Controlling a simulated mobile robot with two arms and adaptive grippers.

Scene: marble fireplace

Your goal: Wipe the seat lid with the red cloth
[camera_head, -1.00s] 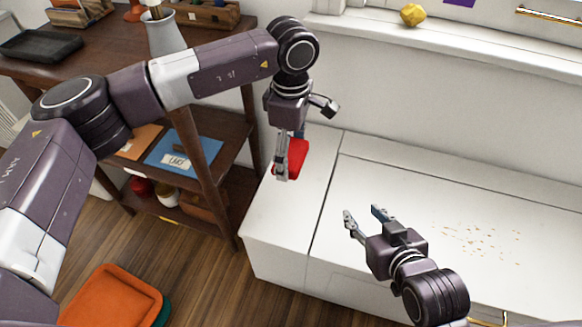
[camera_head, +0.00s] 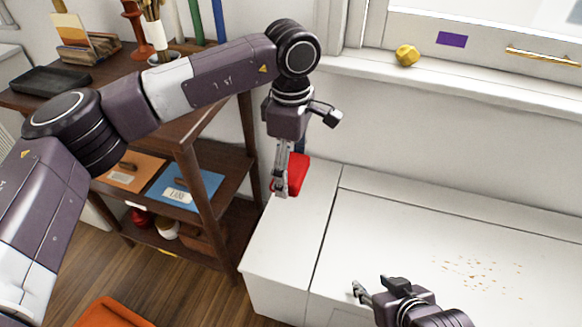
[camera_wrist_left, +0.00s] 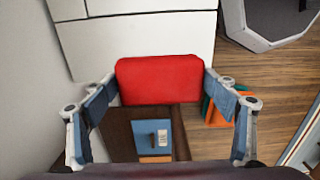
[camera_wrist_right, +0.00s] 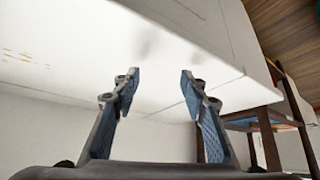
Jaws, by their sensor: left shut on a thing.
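The red cloth (camera_head: 297,175) is a folded red pad. My left gripper (camera_head: 285,184) is shut on it and holds it over the narrow left end of the white bench. The cloth (camera_wrist_left: 160,80) spans between the two fingers in the left wrist view. The white seat lid (camera_head: 390,230) lies right of a seam, with scattered yellow-brown crumbs (camera_head: 482,270) on its right part. My right gripper (camera_head: 374,287) is open and empty over the lid's front. In the right wrist view its fingers (camera_wrist_right: 160,78) are apart with nothing between.
A dark wooden shelf unit (camera_head: 215,180) stands left of the bench, with orange and blue folders (camera_head: 178,187) on its middle shelf. An orange bin (camera_head: 110,314) is on the floor. A yellow ball (camera_head: 407,55) sits on the sill behind. The lid between gripper and crumbs is clear.

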